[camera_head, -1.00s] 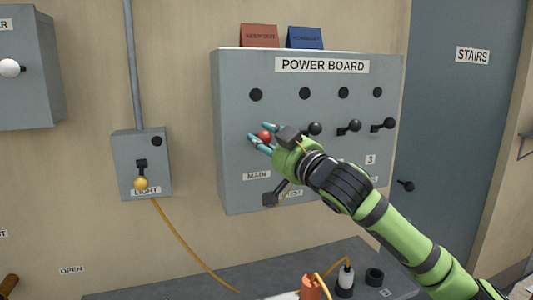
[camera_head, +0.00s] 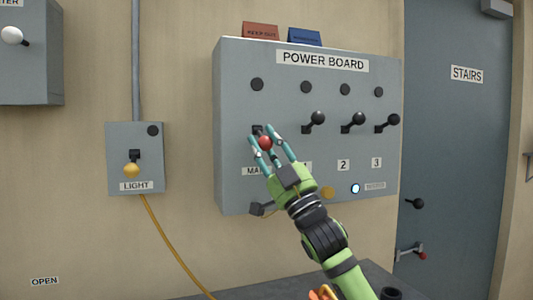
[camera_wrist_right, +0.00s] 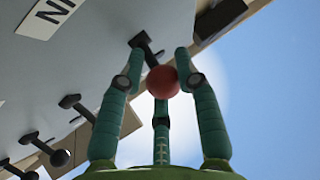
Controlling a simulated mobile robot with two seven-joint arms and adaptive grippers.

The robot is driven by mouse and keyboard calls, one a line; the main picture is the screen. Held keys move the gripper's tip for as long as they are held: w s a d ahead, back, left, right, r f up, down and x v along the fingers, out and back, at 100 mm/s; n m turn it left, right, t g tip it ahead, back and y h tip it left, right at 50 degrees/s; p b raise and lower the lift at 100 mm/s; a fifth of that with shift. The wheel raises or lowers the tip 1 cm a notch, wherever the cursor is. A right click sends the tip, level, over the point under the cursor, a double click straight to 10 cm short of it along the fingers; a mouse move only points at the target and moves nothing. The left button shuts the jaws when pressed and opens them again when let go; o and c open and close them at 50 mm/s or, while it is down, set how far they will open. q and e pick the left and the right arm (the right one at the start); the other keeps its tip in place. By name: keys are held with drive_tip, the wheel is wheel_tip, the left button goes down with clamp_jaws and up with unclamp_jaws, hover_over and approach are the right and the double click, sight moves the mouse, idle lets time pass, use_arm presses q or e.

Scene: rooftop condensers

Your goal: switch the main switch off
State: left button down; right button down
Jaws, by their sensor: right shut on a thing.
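The main switch (camera_head: 265,142) is a lever with a red ball knob at the left of the switch row on the grey power board (camera_head: 232,80). Its knob sits lower than its dark pivot. The partly covered MAIN label is below it. My right gripper (camera_head: 266,141) reaches up from below with its teal fingers closed around the red knob. In the right wrist view, the red knob (camera_wrist_right: 163,82) sits between the fingertips and its black stem runs to the board. My left gripper is not in view.
Three black-knobbed levers, including this one (camera_head: 318,118), stand to the right with knobs raised. The round lamps above the row are dark. A blue button (camera_head: 355,188) glows below. A light switch box (camera_head: 115,150) hangs at left, a grey door (camera_head: 460,140) at right.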

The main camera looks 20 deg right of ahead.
drive_tip(key=shift+s+r+n+y, duration=0.3)
drive_tip(key=shift+r+n, duration=0.1)
drive_tip(key=shift+r, duration=0.05)
drive_tip(key=c, duration=1)
unclamp_jaws()
drive_tip(key=shift+c, duration=0.2)
drive_tip(key=shift+o, duration=0.5)
drive_tip(key=shift+s+a, duration=0.1)
drive_tip(key=shift+w+f, duration=0.2)
drive_tip(key=shift+f, duration=0.05)
drive_tip(key=shift+f, duration=0.1)
drive_tip(key=shift+s+f, duration=0.25)
drive_tip(key=shift+f, duration=0.05)
drive_tip(key=v, duration=1.1)
